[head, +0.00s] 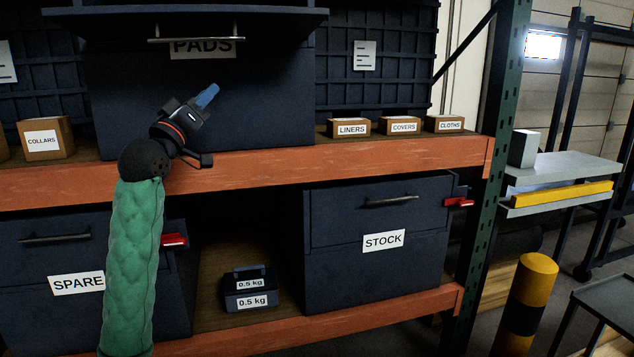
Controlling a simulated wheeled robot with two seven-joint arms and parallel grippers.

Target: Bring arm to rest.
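My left arm, in a green quilted sleeve, rises from the lower left of the head view. My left gripper (207,95) is raised in front of the dark PADS bin (270,100), its blue tip pointing up and to the right. The fingers line up from this side, so I cannot tell whether they are open or shut. I see no separate object in them. My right arm and gripper are not in view.
An orange shelf beam (400,160) runs behind my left arm. Below it are the SPARE bin (75,310), the STOCK bin (375,215) and 0.5 kg weights (250,285). Small cartons, including LINERS (349,128), stand above. A yellow-black bollard (528,300) is at right.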

